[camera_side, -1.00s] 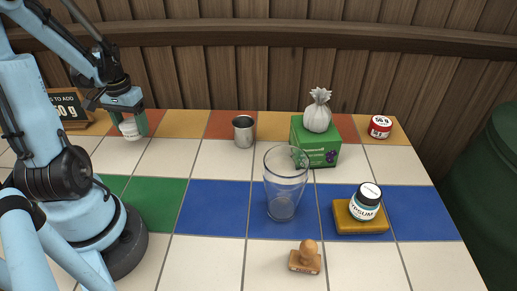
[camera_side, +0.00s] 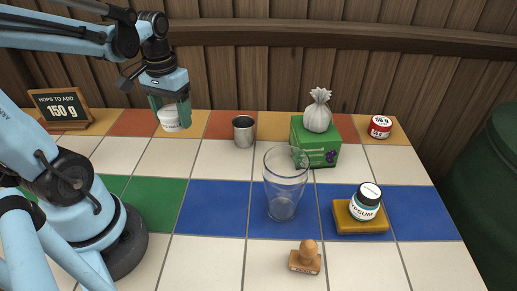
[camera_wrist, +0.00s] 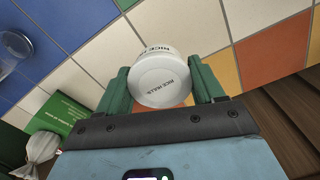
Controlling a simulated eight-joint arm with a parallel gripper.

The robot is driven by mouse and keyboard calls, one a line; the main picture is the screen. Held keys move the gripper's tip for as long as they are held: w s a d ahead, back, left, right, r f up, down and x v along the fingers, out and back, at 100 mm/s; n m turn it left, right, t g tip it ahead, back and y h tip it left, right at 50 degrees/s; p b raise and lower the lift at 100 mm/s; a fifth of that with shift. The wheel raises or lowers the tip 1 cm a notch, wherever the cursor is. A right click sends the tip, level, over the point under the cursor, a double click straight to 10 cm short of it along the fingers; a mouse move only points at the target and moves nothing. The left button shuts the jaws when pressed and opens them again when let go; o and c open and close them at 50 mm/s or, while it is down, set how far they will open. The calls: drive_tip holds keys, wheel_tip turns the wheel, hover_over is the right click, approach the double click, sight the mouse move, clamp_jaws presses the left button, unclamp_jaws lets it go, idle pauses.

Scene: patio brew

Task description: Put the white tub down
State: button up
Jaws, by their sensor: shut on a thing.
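The white tub (camera_side: 170,119) is held between the green fingers of my gripper (camera_side: 170,112) in the side view, over the back row of orange tiles at the left. I cannot tell from the side view how far its base is from the tiles. In the wrist view the white tub (camera_wrist: 162,80) shows its round end with dark lettering. My gripper's green fingers (camera_wrist: 162,84) press on both its sides.
A metal cup (camera_side: 244,131) stands to the right of the tub. A sign reading 150 g (camera_side: 60,108) stands to the left.

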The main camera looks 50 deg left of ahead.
drive_tip(key=w+d+m, duration=0.2)
drive_tip(key=d+m, duration=0.3)
drive_tip(key=d, duration=0.3)
drive_tip(key=m, duration=1.4)
approach(230, 251)
drive_tip(key=shift+f, duration=3.05)
drive_tip(key=shift+f, duration=0.1)
drive_tip(key=o, duration=1)
